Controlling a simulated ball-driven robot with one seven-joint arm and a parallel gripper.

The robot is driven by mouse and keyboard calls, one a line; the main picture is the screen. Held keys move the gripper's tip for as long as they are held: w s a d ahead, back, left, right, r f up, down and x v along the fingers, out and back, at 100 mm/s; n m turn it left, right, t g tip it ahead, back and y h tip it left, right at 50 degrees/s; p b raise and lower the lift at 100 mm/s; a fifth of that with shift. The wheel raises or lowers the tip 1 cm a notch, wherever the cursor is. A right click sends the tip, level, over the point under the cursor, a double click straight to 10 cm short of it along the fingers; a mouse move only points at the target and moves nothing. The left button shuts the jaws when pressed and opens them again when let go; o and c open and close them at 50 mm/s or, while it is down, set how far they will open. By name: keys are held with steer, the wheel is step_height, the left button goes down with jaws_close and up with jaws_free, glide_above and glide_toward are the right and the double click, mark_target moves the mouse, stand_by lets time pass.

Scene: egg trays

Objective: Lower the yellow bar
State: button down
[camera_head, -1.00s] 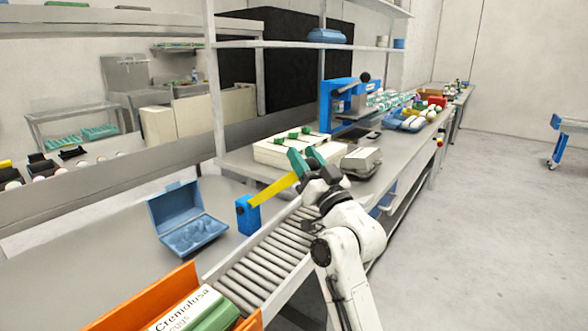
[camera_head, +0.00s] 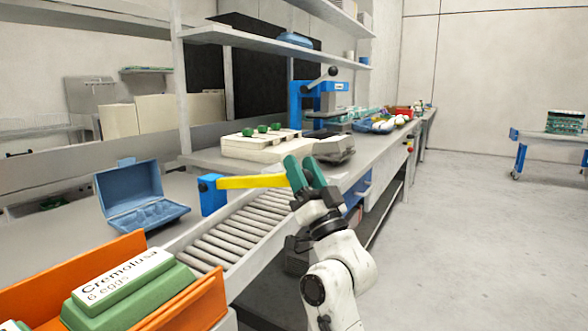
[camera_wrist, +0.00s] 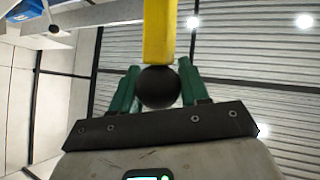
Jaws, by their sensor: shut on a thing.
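The yellow bar (camera_head: 250,182) reaches from a blue post (camera_head: 212,194) across the roller conveyor, near level with its right end slightly higher. My gripper (camera_head: 302,168) is at the bar's right end. In the wrist view the yellow bar (camera_wrist: 159,30) ends in a round black knob (camera_wrist: 158,88). The green fingers of my gripper (camera_wrist: 158,80) stand on both sides of this knob and are shut on it. In the head view the fingers hide the knob.
The roller conveyor (camera_head: 225,240) runs below the bar. An open blue egg box (camera_head: 140,200) lies left of the post. An orange crate (camera_head: 190,300) with a green-and-white egg carton (camera_head: 125,290) is at the front left.

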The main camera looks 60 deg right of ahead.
step_height(320, 180, down, 6)
steer(key=b, duration=0.4)
steer(key=shift+s+d+b, duration=0.3)
steer(key=shift+b, duration=0.05)
steer(key=shift+s+r, duration=0.1)
steer(key=shift+s, duration=0.05)
steer(key=c, duration=0.7)
jaws_free()
steer(key=shift+d, duration=0.1)
steer(key=shift+o, duration=0.2)
steer(key=b+v, duration=0.4)
steer(key=v, duration=0.6)
steer(key=shift+s+a+f, duration=0.2)
steer(key=shift+s+f, duration=0.05)
steer(key=shift+s, duration=0.05)
